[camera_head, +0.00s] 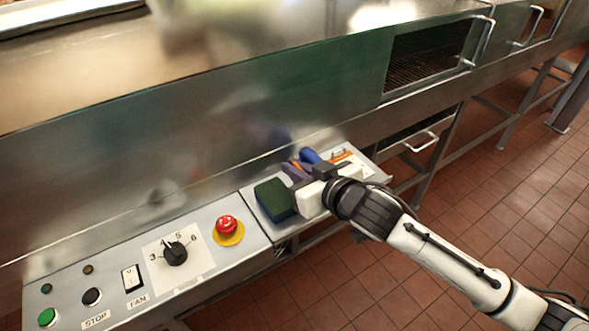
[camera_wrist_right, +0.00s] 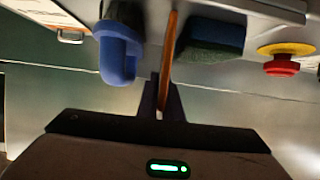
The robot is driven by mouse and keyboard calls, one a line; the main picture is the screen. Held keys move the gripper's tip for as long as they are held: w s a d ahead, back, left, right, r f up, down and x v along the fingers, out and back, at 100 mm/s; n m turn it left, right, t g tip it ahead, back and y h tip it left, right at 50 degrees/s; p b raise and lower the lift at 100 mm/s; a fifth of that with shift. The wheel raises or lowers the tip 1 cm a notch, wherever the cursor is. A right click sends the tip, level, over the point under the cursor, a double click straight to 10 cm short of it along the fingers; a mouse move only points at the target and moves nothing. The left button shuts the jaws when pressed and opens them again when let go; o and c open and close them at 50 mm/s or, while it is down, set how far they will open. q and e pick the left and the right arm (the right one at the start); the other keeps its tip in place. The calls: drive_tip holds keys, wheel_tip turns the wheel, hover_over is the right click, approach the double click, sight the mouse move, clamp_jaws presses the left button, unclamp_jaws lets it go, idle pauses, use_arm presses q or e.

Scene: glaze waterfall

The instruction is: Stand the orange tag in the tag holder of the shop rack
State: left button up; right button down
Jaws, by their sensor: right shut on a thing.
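My right gripper (camera_head: 294,169) is low over the small side shelf at the end of the control panel. In the right wrist view its fingers (camera_wrist_right: 161,100) are closed on a thin orange piece, which I take to be the orange tag (camera_wrist_right: 171,45), seen edge-on. The tag stands out past the fingertips; whether it touches the shelf I cannot tell. In the head view only a small bit of orange shows by the fingers. I cannot make out the shop rack or its tag holder in either view. My left gripper is not in view.
A dark green block (camera_head: 274,200) and a blue rounded thing (camera_head: 309,156) stand close on either side of the gripper. Another orange piece (camera_head: 341,156) lies farther right on the shelf (camera_head: 286,230). A red stop button (camera_head: 226,224) is left. A steel wall rises behind.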

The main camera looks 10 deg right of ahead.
drive_tip(key=shift+f, duration=0.1)
drive_tip(key=c, duration=1.9)
unclamp_jaws()
